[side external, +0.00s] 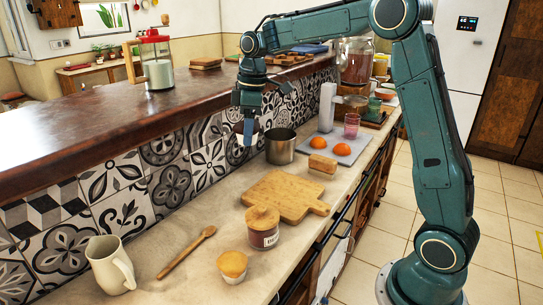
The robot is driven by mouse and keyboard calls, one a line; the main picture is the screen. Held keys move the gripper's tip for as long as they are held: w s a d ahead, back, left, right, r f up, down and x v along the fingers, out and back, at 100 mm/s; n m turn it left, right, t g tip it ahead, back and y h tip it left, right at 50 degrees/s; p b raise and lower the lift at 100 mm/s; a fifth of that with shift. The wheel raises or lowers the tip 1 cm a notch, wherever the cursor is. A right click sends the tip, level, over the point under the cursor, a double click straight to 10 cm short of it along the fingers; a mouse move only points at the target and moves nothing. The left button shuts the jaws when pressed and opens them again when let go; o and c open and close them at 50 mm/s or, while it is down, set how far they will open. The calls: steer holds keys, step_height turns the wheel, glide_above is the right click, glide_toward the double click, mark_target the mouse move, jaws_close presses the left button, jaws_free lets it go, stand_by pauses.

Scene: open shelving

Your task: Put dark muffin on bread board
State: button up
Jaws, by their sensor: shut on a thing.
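The wooden bread board (279,199) lies flat and bare on the counter, its handle toward the lower right. My gripper (247,135) is raised near the tiled wall, behind the board and left of the metal pot. It is shut on a small, partly pale thing (239,128), which is largely hidden and too small to identify surely as the dark muffin. A golden-topped muffin (232,262) in a pale wrapper stands at the front of the counter. No other muffin shows clearly.
A lidded jar (264,236) stands at the board's near edge. A wooden spoon (187,253) and a cream pitcher (111,266) are at left. The metal pot (281,151), a small loaf (322,163) and a grey board (349,153) with oranges are behind.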

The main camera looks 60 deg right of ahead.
steer(key=d+m, duration=0.3)
steer(key=d, duration=0.4)
steer(key=f, duration=1.5)
steer(key=shift+s+a+f, duration=0.2)
steer(key=shift+s+a, duration=0.05)
steer(key=shift+s, duration=0.15)
steer(key=shift+f, duration=2.1)
steer(key=shift+f, duration=0.2)
steer(key=o, duration=1)
steer(key=shift+r, duration=0.15)
